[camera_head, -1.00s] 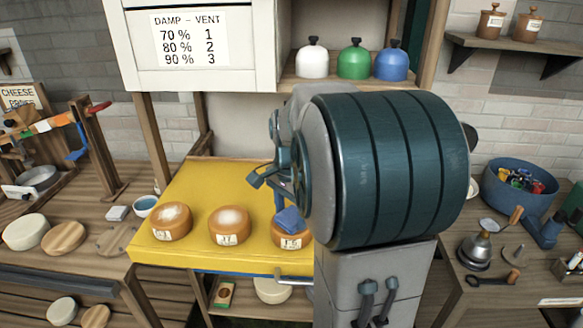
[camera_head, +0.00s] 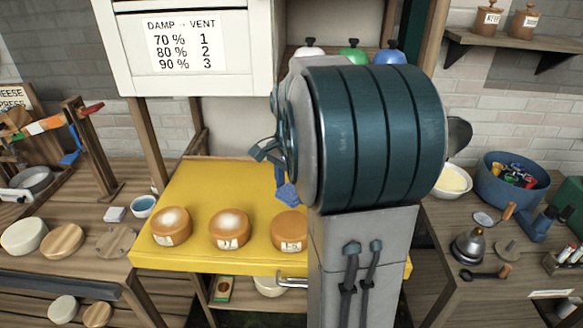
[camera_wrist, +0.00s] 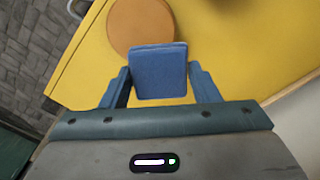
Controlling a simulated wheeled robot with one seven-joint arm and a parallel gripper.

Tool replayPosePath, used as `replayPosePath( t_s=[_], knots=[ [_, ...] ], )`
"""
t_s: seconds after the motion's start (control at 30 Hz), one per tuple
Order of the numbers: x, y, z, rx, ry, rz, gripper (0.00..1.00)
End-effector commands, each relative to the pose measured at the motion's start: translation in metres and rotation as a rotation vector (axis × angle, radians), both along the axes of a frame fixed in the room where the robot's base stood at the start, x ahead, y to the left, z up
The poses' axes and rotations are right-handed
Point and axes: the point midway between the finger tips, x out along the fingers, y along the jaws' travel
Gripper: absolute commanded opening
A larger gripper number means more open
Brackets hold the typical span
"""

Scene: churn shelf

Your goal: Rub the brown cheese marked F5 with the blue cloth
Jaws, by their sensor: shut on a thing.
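Three round brown cheeses stand in a row on a yellow board: the left one (camera_head: 171,227), the middle one (camera_head: 229,230) and the right one (camera_head: 290,228). The left and middle ones have white patches on top; the right one's visible top is plain brown. Their labels are too small to read surely. My gripper (camera_wrist: 160,80) is shut on the folded blue cloth (camera_wrist: 160,70). The cloth (camera_head: 287,192) is above the back of the right cheese and looks apart from it. In the wrist view a plain brown cheese (camera_wrist: 138,24) lies just beyond the cloth.
The yellow board (camera_head: 205,182) is clear behind the cheeses. A blue tub (camera_head: 515,180) and a bell (camera_head: 468,245) stand on the right bench. My arm hides the board's right part.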

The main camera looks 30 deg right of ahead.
Motion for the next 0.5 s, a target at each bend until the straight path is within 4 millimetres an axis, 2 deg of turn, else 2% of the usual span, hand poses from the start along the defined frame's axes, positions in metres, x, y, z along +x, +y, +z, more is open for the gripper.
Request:
replayPosePath(
  t_s=[0.03, 0.23, 0.5],
  knots=[
    [0.000, 0.000, 0.009, -0.001, -0.001, 0.000, 0.37],
    [0.000, 0.000, 0.026, 0.000, 0.000, 0.000, 0.37],
    [0.000, 0.000, 0.030, 0.000, 0.000, 0.000, 0.37]
  ],
)
